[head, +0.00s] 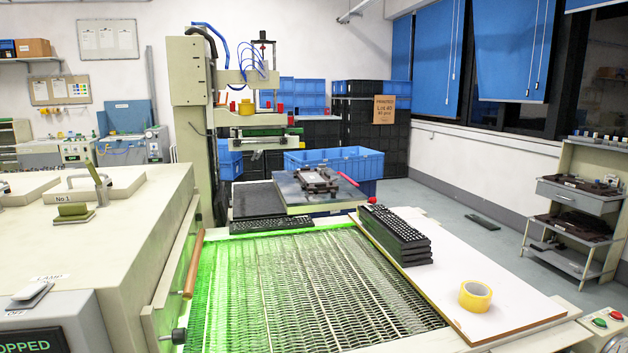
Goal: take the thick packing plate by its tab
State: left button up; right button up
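I cannot single out the thick packing plate or its tab with certainty. Dark flat pieces lie on the grey shelf rack at the right, some on the upper shelf (592,186) and some on the middle shelf (575,227); their thickness and any tab are too small to tell. A dark fixture (316,181) sits on the printing machine's grey table (288,197). Neither of my grippers is in view.
A conveyor mesh (300,290) glowing green at left fills the foreground. Stacked black keyboards (395,235) and a yellow tape roll (475,296) lie on the white board (450,258) beside it. One keyboard (482,222) is on the floor, which is otherwise clear before the rack (560,197).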

aim_at(312, 178)
jog(key=z, duration=2.25)
jog(key=i, duration=5.5)
jog(key=u, duration=2.65)
jog(key=i, duration=4.55)
